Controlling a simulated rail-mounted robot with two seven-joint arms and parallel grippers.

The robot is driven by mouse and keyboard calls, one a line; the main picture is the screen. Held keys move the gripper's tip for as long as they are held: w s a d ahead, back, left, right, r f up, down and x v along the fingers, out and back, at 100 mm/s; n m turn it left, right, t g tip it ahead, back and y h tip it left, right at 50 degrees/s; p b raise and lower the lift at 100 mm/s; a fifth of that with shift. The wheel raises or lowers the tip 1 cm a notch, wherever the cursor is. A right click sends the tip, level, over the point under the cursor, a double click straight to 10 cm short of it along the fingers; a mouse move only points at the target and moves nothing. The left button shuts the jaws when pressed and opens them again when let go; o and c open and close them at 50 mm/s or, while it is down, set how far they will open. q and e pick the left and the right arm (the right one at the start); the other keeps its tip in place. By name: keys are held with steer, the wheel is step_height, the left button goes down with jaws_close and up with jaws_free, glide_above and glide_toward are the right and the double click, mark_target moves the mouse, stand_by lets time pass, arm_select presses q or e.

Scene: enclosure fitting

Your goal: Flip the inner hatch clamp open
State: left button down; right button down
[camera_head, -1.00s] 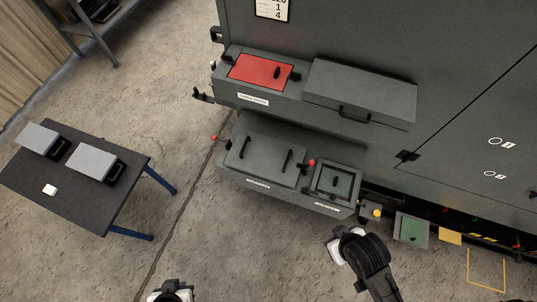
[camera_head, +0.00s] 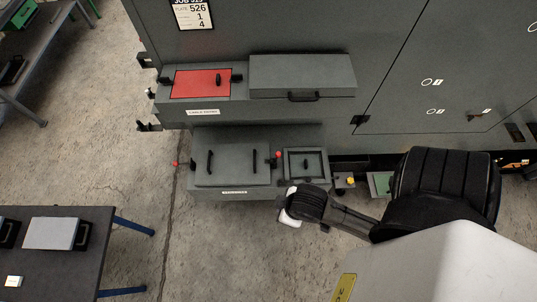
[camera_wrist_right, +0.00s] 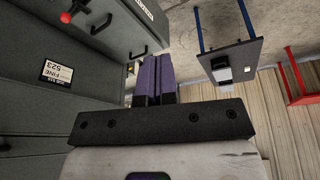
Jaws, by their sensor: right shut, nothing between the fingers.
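A small framed hatch (camera_head: 316,167) with a dark knob sits at the right end of the low grey box. A red-knobbed clamp (camera_head: 277,156) stands between it and the larger lid (camera_head: 232,174). Another red-knobbed clamp (camera_head: 176,163) is at the box's left end. I cannot tell which is the inner one, nor their exact positions. My right wrist is just in front of the small hatch in the head view. In the right wrist view my right gripper (camera_wrist_right: 154,66) is shut and empty, apart from a red knob (camera_wrist_right: 66,17) at upper left. My left gripper is out of view.
A shelf above carries a red panel (camera_head: 200,83) and a grey lid with a handle (camera_head: 303,75). A dark table (camera_head: 90,245) with grey boxes stands at lower left. Open concrete floor lies between table and cabinet.

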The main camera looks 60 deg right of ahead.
steer(key=w+d+f+g+h+b, duration=0.2)
steer(key=w+d+f+h+b, duration=0.25)
steer(key=w+d, duration=0.55)
steer(key=w+d+f+g+h+b, duration=0.3)
steer(key=w+d+f+b, duration=0.3)
steer(key=d, duration=0.7)
steer(key=w+a+f+n+g+y+b, duration=0.2)
steer(key=w+a+f+n+g+b, duration=0.2)
steer(key=w, duration=0.5)
steer(key=a+f+n+b, duration=0.1)
steer(key=n+b, duration=0.1)
steer(key=shift+w+a+f+g+b, duration=0.3)
steer(key=shift+a+f+b, duration=0.05)
steer(key=shift+s+f, duration=0.1)
